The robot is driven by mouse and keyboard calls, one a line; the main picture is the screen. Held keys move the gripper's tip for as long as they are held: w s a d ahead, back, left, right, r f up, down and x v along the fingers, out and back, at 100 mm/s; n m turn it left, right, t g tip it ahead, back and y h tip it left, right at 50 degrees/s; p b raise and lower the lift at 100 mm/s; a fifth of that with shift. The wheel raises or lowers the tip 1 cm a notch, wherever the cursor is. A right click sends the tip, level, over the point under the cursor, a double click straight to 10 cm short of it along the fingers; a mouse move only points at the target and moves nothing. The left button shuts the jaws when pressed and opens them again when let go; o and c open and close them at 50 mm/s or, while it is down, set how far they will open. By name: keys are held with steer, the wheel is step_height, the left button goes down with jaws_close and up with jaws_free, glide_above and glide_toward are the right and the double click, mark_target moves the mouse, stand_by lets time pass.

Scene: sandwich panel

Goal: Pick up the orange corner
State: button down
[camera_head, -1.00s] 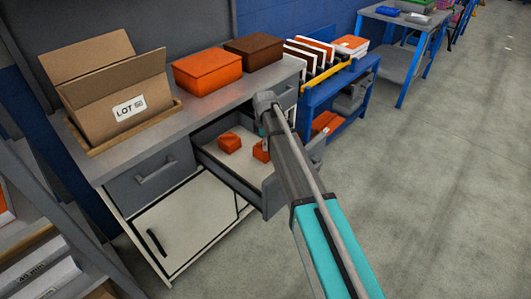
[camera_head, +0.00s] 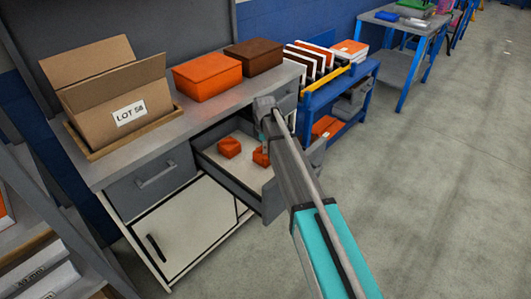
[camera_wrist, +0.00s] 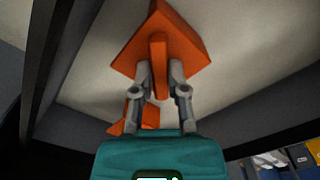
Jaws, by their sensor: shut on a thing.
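Two orange corner pieces lie in view at the open drawer (camera_head: 215,162): one orange corner (camera_head: 229,147) sits on its pale floor to the left. The other orange corner (camera_head: 261,157) is by my gripper, partly hidden by my arm. In the wrist view, my gripper (camera_wrist: 159,72) is shut on the upright rib of an orange corner (camera_wrist: 180,38), one finger on each side. A second orange piece (camera_wrist: 131,120) shows lower, partly behind the gripper. I cannot tell whether the held corner touches the drawer floor.
The drawer's walls surround the gripper closely. On the worktop above stand an open cardboard box (camera_head: 115,100), an orange box (camera_head: 207,76) and a brown box (camera_head: 253,54). A blue rack (camera_head: 335,95) stands to the right. The floor at right is clear.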

steer(key=shift+r, duration=0.15)
step_height(320, 180, up, 3)
steer(key=p, duration=0.3)
steer(key=s+d+r+p, duration=0.2)
steer(key=s+r+p, duration=0.7)
steer(key=s, duration=0.4)
steer(key=shift+s+d+r+p, duration=0.25)
steer(key=shift+s+r+p, duration=0.1)
steer(key=shift+s+p, duration=0.1)
steer(key=shift+w, duration=0.1)
step_height(320, 180, up, 2)
steer(key=shift+r+p, duration=0.2)
steer(key=shift+p, duration=1)
